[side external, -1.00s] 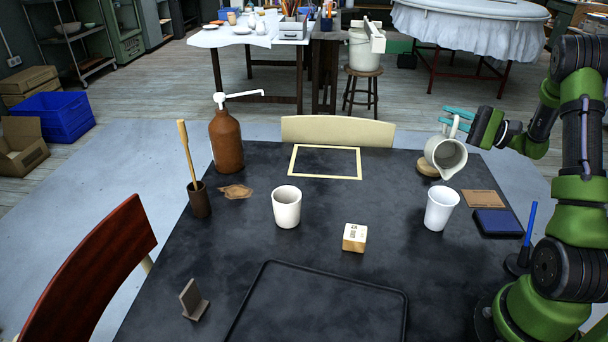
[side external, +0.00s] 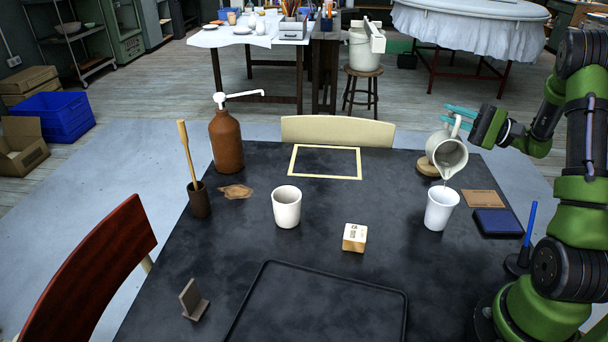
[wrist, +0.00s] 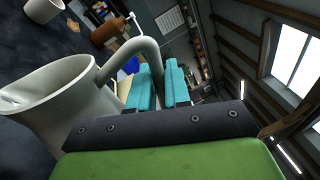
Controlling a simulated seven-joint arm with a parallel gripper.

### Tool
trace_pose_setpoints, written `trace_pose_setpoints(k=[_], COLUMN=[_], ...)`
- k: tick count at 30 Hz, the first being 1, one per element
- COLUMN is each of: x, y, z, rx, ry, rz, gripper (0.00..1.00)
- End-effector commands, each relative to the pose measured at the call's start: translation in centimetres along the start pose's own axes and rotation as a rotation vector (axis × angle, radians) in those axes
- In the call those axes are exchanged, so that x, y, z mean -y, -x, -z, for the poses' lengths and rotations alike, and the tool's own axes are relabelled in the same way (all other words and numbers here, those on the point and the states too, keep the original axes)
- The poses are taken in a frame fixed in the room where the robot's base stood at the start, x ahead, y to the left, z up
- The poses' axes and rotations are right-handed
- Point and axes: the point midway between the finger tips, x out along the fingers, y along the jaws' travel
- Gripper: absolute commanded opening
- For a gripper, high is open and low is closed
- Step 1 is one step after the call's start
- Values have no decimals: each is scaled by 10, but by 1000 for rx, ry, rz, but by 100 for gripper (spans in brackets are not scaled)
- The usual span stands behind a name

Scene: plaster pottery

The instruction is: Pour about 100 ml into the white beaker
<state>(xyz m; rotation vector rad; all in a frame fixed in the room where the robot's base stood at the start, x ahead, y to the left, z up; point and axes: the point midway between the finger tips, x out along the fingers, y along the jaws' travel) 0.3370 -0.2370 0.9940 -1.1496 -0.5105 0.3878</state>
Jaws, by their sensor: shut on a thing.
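My gripper (side external: 462,111) has its teal fingers shut on the handle of a pale grey pitcher (side external: 446,152). The wrist view shows the fingers (wrist: 160,85) at the handle and the pitcher (wrist: 70,105) tipped. In the side view the pitcher is tilted with its spout down, above the white beaker (side external: 440,212). A thin clear stream runs from the spout toward the beaker's mouth. The beaker stands upright on the dark table; its liquid level cannot be made out. A second off-white cup (side external: 287,208) stands upright further left.
A round wooden coaster (side external: 428,168) lies behind the beaker. A blue pad (side external: 497,222) and a brown card (side external: 483,198) lie to its right. A small block (side external: 355,237) and a black tray (side external: 320,305) are nearer. A brown pump bottle (side external: 226,140) stands far left.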

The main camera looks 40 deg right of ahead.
Motion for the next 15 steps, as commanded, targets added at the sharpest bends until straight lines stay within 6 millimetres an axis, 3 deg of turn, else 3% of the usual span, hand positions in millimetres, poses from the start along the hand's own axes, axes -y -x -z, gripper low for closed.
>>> trace_pose_setpoints(k=[15], x=[1], y=[0], z=[-6], rx=[5], ry=[29], rz=[3], gripper=[0])
